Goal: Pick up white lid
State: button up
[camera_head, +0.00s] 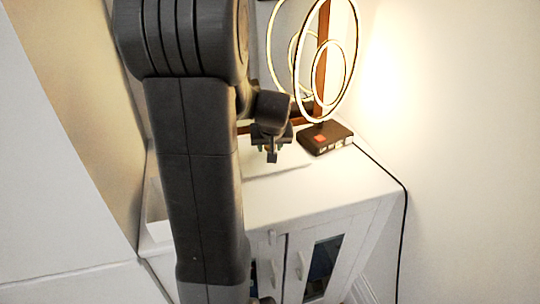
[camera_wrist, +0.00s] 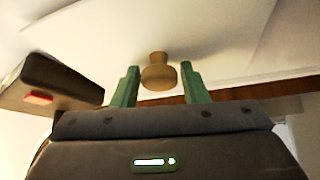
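In the wrist view, a tan, wood-coloured knob (camera_wrist: 158,75) stands out from a broad white surface. I cannot clearly tell the white lid from the white cabinet top there. In the head view, a flat white sheet-like edge (camera_head: 290,168) lies on the cabinet top below my gripper (camera_head: 271,153); it may be the lid, and my arm hides much of it. In the wrist view my gripper (camera_wrist: 160,88) is open, with one green finger on each side of the knob. Gaps show between the fingers and the knob, so it is not gripped.
A lamp with bright rings (camera_head: 345,50) stands on a dark base (camera_head: 324,138) close to the right of my gripper. The white cabinet (camera_head: 340,190) has free top space at its right front. A black cable (camera_head: 405,210) hangs down its right side.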

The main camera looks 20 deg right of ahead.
jog(key=c, duration=0.6)
jog(key=shift+r, duration=0.15)
